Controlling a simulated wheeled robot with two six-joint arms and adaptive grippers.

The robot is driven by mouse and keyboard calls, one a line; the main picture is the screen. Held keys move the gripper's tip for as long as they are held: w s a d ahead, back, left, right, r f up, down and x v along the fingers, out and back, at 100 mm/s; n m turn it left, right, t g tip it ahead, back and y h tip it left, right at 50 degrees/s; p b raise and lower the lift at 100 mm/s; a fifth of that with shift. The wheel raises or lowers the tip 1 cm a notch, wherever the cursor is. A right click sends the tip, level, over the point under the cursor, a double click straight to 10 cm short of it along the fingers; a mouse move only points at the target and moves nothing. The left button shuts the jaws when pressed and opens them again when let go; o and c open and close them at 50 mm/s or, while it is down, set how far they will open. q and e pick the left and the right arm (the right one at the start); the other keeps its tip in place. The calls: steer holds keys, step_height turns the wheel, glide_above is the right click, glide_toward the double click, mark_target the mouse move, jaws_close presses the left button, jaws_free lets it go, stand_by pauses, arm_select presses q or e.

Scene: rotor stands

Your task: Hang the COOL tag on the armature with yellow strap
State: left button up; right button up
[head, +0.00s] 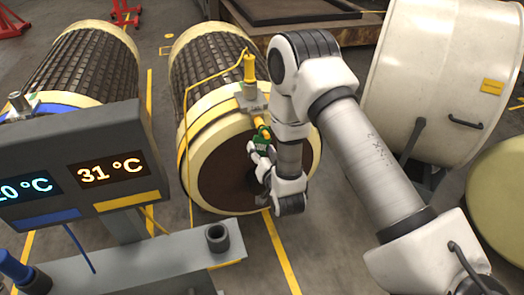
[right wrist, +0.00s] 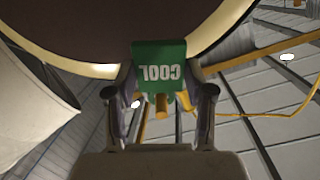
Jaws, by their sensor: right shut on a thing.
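The green COOL tag (head: 260,143) is between the fingers of my right gripper (head: 259,152), in front of the dark end face of the middle armature (head: 222,175). In the right wrist view the tag (right wrist: 159,72) reads upside down, with my right gripper's fingers (right wrist: 160,88) on either side. The middle armature carries a grey clamp with a yellow fitting (head: 250,68) and a yellow cable. A yellow peg (head: 262,129) sticks out just above the tag; I cannot tell whether they touch. My left gripper is not in view.
A display panel (head: 75,190) stands at the left, showing 31 °C above a yellow bar and a partly cut-off reading above a blue bar. Another armature (head: 85,62) with a blue strap lies behind it. A large cream drum (head: 430,70) stands at the right.

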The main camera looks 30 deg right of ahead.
steer(key=shift+f, duration=0.2)
steer(key=o, duration=1.3)
steer(key=shift+c, duration=0.2)
steer(key=shift+v, duration=1.5)
steer(key=f+v, duration=0.1)
steer(key=v, duration=0.5)
steer(key=shift+r, duration=0.5)
